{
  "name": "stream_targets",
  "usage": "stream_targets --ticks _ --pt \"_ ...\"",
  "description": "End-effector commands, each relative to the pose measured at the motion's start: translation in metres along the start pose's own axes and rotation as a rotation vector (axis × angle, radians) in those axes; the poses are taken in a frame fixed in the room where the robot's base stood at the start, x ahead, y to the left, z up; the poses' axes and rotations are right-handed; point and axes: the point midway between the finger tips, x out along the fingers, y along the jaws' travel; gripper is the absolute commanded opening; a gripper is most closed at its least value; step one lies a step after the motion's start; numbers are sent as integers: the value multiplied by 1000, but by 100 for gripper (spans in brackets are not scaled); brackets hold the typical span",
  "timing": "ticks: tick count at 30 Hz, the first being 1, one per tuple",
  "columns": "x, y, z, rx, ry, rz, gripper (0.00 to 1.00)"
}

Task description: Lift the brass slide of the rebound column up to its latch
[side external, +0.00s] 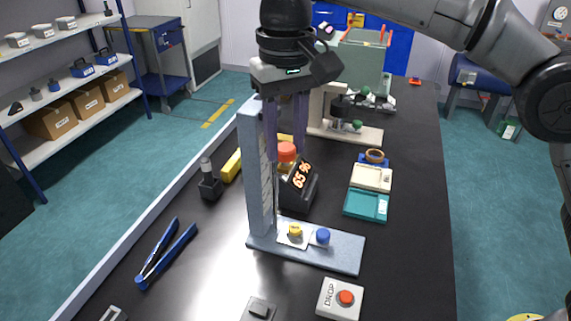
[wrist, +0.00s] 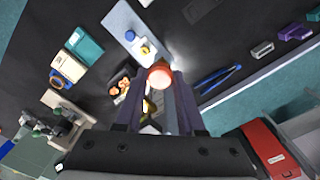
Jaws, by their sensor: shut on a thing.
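The grey rebound column (side external: 256,185) stands upright on a pale base plate (side external: 345,259). My gripper (side external: 287,158) points down beside the column, its two purple fingers on either side of a round red-orange knob (side external: 287,149). The knob also shows between the fingertips in the wrist view (wrist: 160,75). The gripper is shut on this knob, which appears to belong to the brass slide. The slide's body is mostly hidden by the fingers and the column. The latch cannot be made out.
A black display (side external: 300,187) with orange characters stands close to the column. The base plate bears a yellow knob (side external: 295,230) and a blue knob (side external: 323,236). A DROP button box (side external: 341,299) is in front, blue tongs (side external: 165,253) lie left, and trays (side external: 366,205) sit right.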

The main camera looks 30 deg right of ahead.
Motion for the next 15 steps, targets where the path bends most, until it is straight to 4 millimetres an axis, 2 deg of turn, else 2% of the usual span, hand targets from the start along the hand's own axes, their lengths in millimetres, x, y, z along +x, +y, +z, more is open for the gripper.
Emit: stream_targets --ticks 6,15 --pt "-18 0 0 0 1 0 0" --pt "-24 0 0 0 4 -3 0"
